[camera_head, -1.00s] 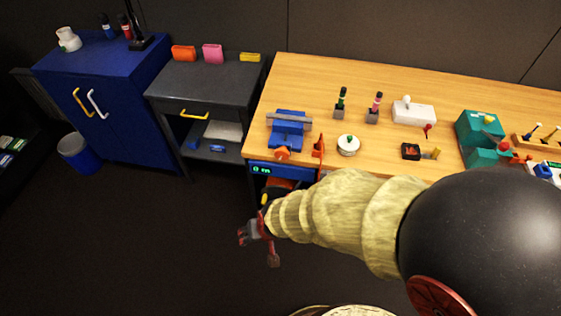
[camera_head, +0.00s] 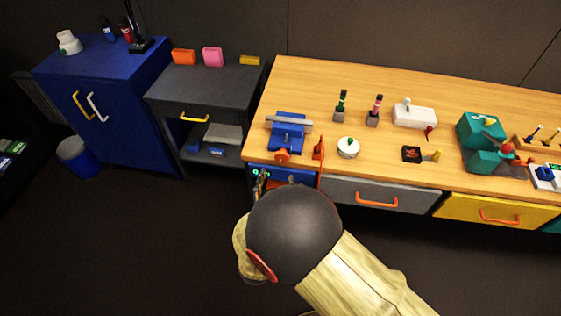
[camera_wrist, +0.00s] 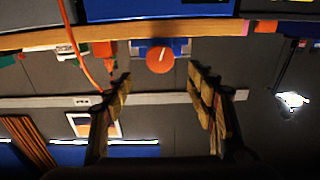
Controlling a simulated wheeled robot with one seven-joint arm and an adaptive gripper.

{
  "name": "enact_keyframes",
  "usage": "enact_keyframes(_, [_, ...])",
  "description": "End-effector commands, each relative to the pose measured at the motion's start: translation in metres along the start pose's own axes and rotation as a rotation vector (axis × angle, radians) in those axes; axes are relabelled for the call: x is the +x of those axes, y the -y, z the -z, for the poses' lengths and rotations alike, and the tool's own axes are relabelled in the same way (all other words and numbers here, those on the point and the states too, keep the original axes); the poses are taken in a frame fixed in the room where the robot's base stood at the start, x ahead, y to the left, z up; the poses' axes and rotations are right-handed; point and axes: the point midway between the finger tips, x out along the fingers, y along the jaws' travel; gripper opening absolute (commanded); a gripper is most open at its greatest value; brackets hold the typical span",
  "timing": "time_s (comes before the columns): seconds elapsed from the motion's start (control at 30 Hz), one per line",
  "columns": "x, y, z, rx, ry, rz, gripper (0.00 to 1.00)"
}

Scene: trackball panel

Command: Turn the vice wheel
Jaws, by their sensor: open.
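The blue vice (camera_head: 288,133) stands on the wooden bench at its left front corner. Its orange wheel (camera_head: 282,155) faces the front edge. In the wrist view, which is upside down, the wheel (camera_wrist: 160,60) shows as an orange disc with a pale mark, in front of the blue vice body (camera_wrist: 182,47). My gripper (camera_wrist: 163,88) is open and empty, its two fingers apart. The wheel lies beyond the fingertips, between them in the picture, with no contact visible. In the head view my arm hides most of the gripper; a small part shows below the bench edge.
The bench edge (camera_wrist: 210,27) and blue drawer front (camera_wrist: 150,9) lie close to the wheel. A red-orange lever piece (camera_head: 319,148) stands just right of the vice. A white round button (camera_head: 348,147) sits further right. The floor left of my arm is clear.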

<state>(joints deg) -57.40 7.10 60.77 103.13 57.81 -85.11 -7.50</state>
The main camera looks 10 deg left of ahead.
Motion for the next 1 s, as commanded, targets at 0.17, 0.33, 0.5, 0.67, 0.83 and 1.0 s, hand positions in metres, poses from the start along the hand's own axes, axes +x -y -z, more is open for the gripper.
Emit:
enact_keyframes(0.17, [0.020,-0.001,-0.001,0.000,-0.004,-0.004,0.56])
enact_keyframes(0.33, [0.047,-0.001,-0.002,0.000,-0.003,-0.004,0.56])
enact_keyframes(0.5, [0.067,0.000,-0.001,-0.001,-0.002,0.000,0.56])
enact_keyframes(0.67, [0.076,0.000,0.000,-0.002,-0.002,0.000,0.56])
enact_keyframes(0.83, [0.077,0.000,0.001,-0.002,-0.002,0.001,0.56])
enact_keyframes(1.0, [0.076,0.001,0.001,-0.002,-0.001,0.001,0.52])
